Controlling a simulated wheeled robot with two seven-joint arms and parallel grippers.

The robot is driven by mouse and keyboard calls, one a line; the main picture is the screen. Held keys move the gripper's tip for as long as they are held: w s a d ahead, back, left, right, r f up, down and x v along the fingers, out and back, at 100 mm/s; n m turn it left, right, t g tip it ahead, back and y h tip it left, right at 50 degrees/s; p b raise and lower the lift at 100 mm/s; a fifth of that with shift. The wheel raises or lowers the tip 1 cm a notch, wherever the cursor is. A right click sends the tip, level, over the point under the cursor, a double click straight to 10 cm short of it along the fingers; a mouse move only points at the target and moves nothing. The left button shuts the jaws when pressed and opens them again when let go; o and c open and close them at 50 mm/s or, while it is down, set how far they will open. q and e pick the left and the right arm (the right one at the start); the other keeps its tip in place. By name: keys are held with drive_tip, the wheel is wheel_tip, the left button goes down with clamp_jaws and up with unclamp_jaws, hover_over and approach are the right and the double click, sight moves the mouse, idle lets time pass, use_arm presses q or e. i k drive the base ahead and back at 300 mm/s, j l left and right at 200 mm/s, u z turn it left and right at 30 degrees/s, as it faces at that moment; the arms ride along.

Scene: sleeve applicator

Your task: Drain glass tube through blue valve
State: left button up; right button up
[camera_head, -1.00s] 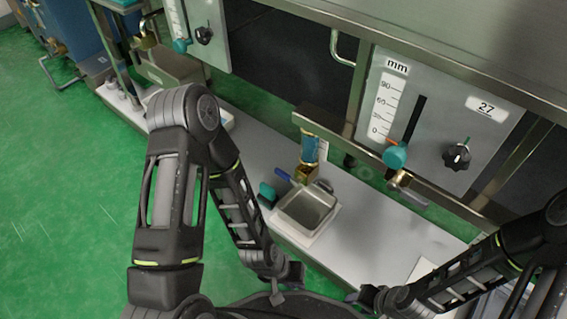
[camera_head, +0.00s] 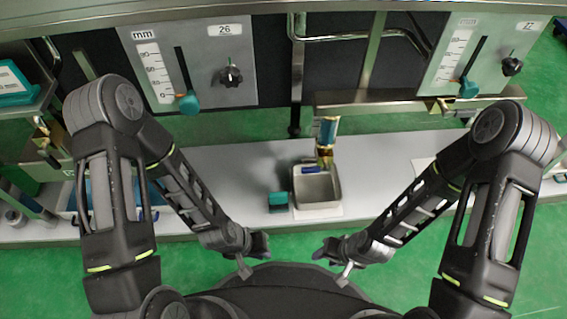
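The glass tube (camera_head: 328,131), with blue liquid or a blue part inside, stands upright at the back of the white bench in the head view. A brass fitting (camera_head: 324,157) is at its lower end. The blue valve handle (camera_head: 312,170) lies at the far rim of a square metal pan (camera_head: 318,188). My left gripper (camera_head: 258,248) is in front of the bench, left of the pan. My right gripper (camera_head: 326,250) is in front of the pan. Both are small and dark, apart from the valve, and their finger opening is unclear. I see nothing held.
A teal block (camera_head: 278,202) sits left of the pan. Panel 26 (camera_head: 190,65) with its knob (camera_head: 230,74) is at the back left, and panel 27 (camera_head: 487,60) is at the back right. The white bench (camera_head: 245,160) has free room left of the tube.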

sight(326, 168)
drive_tip(key=j+z, duration=0.3)
drive_tip(key=j, duration=0.2)
drive_tip(key=k+j+z, duration=0.1)
drive_tip(key=j+z, duration=0.15)
drive_tip(key=j, duration=0.25)
drive_tip(key=i+j+z, duration=0.3)
drive_tip(key=k, duration=0.05)
